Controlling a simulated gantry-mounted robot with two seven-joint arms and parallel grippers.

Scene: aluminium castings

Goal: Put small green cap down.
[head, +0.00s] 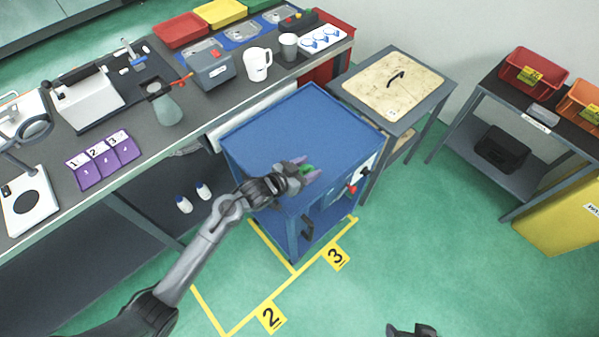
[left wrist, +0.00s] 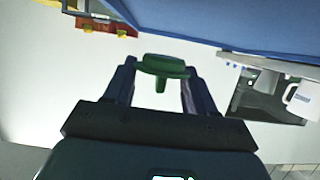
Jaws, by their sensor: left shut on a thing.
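The small green cap (head: 307,169) is between the fingertips of my left gripper (head: 305,168), which is shut on it. In the left wrist view the cap (left wrist: 164,66) shows a round flat head with a short stem, held between the two fingers of the gripper (left wrist: 160,80). In the head view the gripper is over the front part of the blue cart (head: 290,125). I cannot tell the exact height of the cap over the cart top. A dark part at the bottom edge seems to be my right gripper (head: 410,330), mostly cut off.
The blue cart's top is otherwise bare. Red and dark knobs (head: 352,188) are on its side. A workbench with a white mug (head: 258,64), a grey box (head: 211,66) and purple numbered holders (head: 105,158) runs along the left. A table with a beige board (head: 393,85) stands behind the cart.

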